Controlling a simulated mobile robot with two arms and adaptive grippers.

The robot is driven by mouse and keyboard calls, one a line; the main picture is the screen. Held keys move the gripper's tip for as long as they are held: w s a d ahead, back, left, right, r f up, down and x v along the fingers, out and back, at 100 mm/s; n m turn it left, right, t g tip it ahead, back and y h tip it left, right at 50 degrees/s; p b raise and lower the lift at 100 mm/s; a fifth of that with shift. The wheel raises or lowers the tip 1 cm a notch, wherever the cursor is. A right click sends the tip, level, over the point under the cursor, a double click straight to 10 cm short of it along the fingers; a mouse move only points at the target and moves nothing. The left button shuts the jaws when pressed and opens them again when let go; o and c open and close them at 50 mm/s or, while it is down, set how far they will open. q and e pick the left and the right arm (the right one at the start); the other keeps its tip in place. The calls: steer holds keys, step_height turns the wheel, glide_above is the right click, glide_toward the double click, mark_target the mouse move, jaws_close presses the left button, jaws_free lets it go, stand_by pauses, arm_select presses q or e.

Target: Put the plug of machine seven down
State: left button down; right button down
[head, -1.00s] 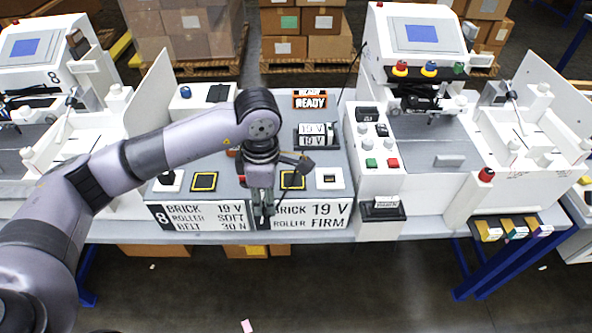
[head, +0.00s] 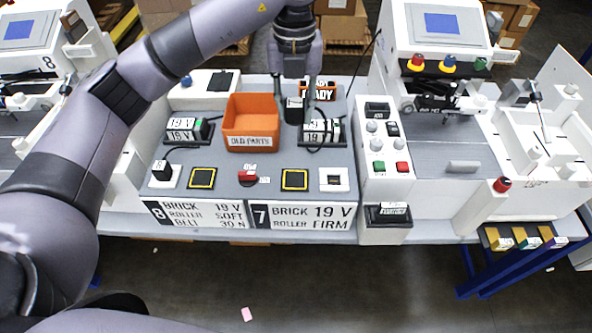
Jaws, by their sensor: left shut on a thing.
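My left gripper (head: 294,112) points down at the back of the bench, behind the right-hand power brick and right of the orange bin. It is shut on a small dark thing, taken to be the plug of machine seven; the fingers largely hide it. The machine seven brick (head: 322,132), marked 19 V, stands on a dark base, with a thin black cable by it. The machine seven socket (head: 334,179) is a white plate with dark slots and no plug in it. The machine seven label (head: 302,216) is on the front edge. My right gripper is not in view.
An orange OLD PARTS bin (head: 250,124) stands close left of the gripper. The READY sign (head: 318,90) is close to its right. Machine eight's brick (head: 186,130) and plugged socket (head: 164,173) are left. Two yellow-edged black squares (head: 294,180) and a red part (head: 248,176) lie in front.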

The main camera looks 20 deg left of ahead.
arm_select(q)
steer(key=p, duration=0.4)
glide_above(295, 179)
step_height(295, 179, down, 14)
steer(key=shift+s+r, duration=0.1)
steer(key=shift+r, duration=0.05)
step_height(295, 179, down, 5)
steer(key=shift+f+p, duration=0.1)
steer(key=shift+p, duration=0.4)
steer(key=shift+f+b, duration=0.2)
steer(key=shift+b, duration=0.1)
steer(key=c, duration=1.2)
jaws_free()
steer(key=shift+r, duration=0.1)
